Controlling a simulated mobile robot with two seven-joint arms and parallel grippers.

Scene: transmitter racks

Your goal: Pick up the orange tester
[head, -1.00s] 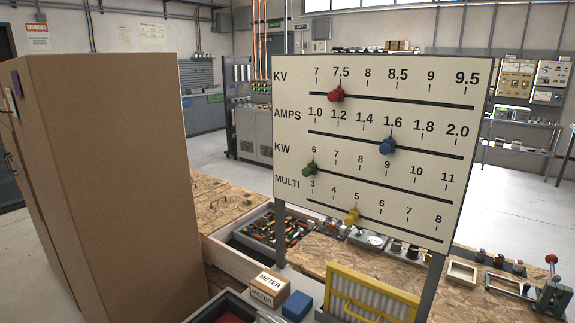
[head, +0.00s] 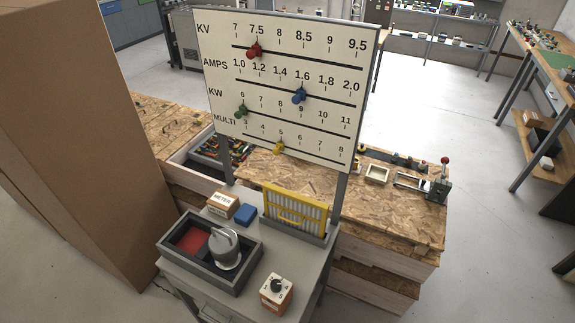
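The orange tester (head: 276,294) is a small box with a white top face, a black dial knob and orange sides. It stands upright near the front right corner of the grey cart top (head: 262,259) in the head view. Nothing touches it or covers it. Neither of my grippers shows in the head view.
A dark tray (head: 170,258) left of the tester holds a red piece and a grey rounded object (head: 226,247). Behind are a meter box (head: 222,203), a blue block (head: 246,215), a yellow-framed filter (head: 296,211) and the scale board (head: 290,130). A tall brown cabinet (head: 90,130) stands left.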

